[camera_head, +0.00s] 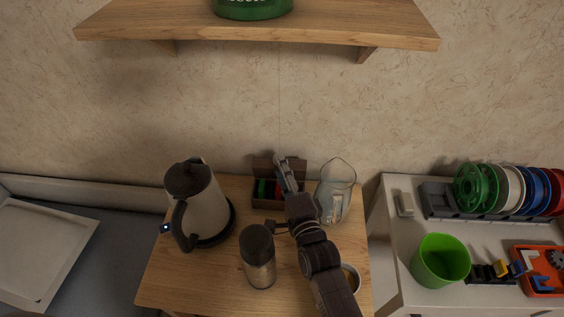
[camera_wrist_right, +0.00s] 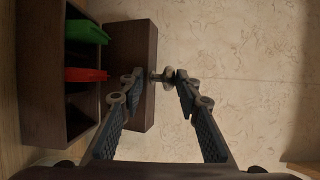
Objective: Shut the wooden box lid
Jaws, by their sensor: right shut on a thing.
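The dark wooden box (camera_head: 268,205) sits at the back of the small wooden table, with green and red items inside. Its lid (camera_head: 264,166) stands raised at the back, near the wall. In the right wrist view the lid (camera_wrist_right: 144,45) is a dark panel beside the open box (camera_wrist_right: 38,70), with a small metal knob (camera_wrist_right: 163,75). My right gripper (camera_head: 281,160) reaches over the box to the lid. My left gripper is not in view.
A kettle (camera_head: 205,205) stands left of the box, a glass pitcher (camera_head: 335,190) right, and a brown flask (camera_head: 258,258) in front. A bowl (camera_head: 350,278) is partly hidden by my arm. A shelf (camera_head: 330,28) hangs above. Another table holds a green cup (camera_head: 440,262).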

